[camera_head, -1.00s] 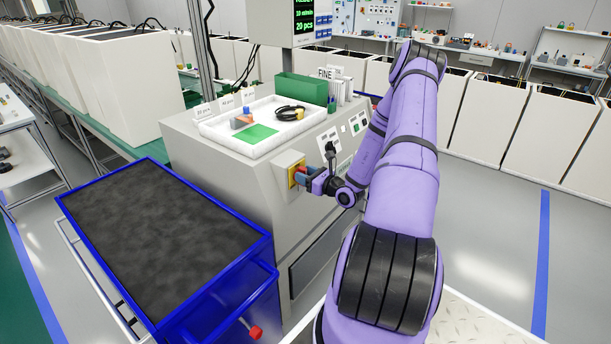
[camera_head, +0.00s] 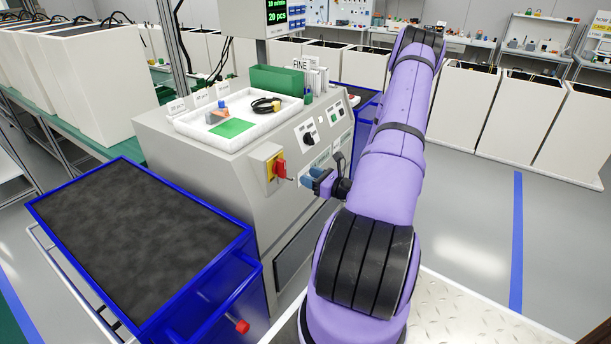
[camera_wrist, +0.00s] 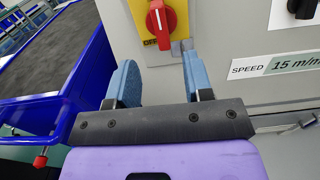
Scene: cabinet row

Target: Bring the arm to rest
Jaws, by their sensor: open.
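My gripper (camera_head: 309,181) is at the front of the grey machine, to the right of the red rotary switch (camera_head: 279,169) on its yellow plate (camera_head: 267,163). In the wrist view, its two blue fingers (camera_wrist: 160,82) are spread with nothing between them. The red switch (camera_wrist: 160,18) is beyond the fingertips, apart from them. My purple arm reaches up and bends over at the right of the head view.
The grey machine (camera_head: 220,190) carries a white tray (camera_head: 235,125) and a green bin (camera_head: 276,80). A blue cart (camera_head: 150,215) with a dark top stands left of it. White cabinets (camera_head: 490,110) line the back. Open floor (camera_head: 460,220) lies to the right.

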